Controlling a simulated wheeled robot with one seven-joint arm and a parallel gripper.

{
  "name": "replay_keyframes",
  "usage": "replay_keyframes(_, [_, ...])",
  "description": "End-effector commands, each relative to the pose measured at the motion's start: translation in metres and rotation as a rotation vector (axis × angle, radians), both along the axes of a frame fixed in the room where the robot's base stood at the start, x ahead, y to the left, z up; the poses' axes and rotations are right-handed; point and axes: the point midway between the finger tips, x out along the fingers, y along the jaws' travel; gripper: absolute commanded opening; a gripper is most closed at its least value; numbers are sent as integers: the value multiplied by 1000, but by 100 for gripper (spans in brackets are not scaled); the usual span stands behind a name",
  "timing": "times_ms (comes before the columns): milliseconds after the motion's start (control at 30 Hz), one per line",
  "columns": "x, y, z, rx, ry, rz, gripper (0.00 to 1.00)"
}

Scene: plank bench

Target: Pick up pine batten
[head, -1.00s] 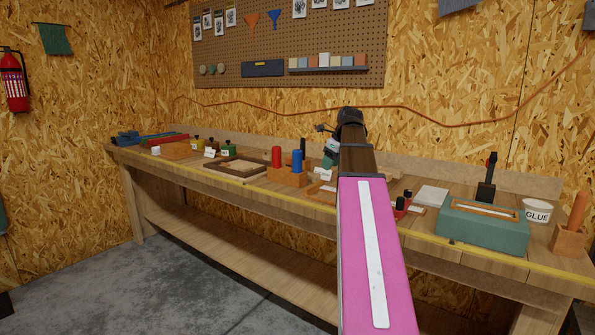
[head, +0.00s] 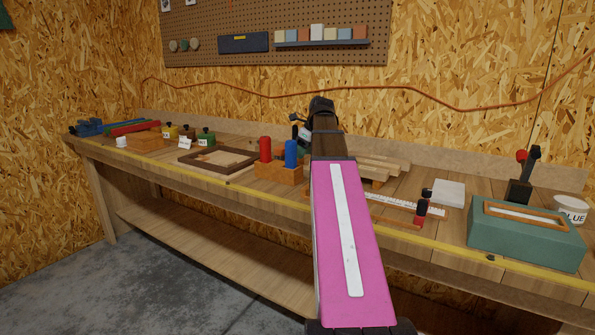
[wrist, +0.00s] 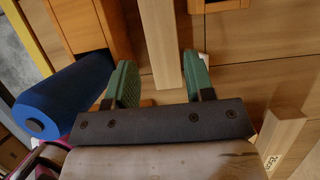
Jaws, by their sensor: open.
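In the wrist view my gripper (wrist: 160,82) is open, with a green pad on each finger. A pale wooden batten (wrist: 159,38) runs from the top edge down between the two fingers; I cannot tell whether either finger touches it. A second pale batten (wrist: 283,135) with a small printed label lies to the right of the gripper. In the head view several pale battens (head: 385,163) lie on the bench just right of my arm. The arm hides most of the gripper there.
A blue cylinder (wrist: 68,95) stands close left of the gripper, by an orange wooden block (wrist: 92,22). On the bench (head: 240,188) are a red cylinder (head: 265,149), a dark frame (head: 218,159), a clamp (head: 423,208) and a green box (head: 525,233).

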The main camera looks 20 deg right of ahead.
Motion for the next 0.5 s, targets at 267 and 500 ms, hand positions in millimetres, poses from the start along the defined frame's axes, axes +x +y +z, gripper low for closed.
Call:
replay_keyframes(267, [5, 4, -17, 0, 0, 0, 49])
replay_keyframes(500, [15, 10, -45, 0, 1, 0, 49])
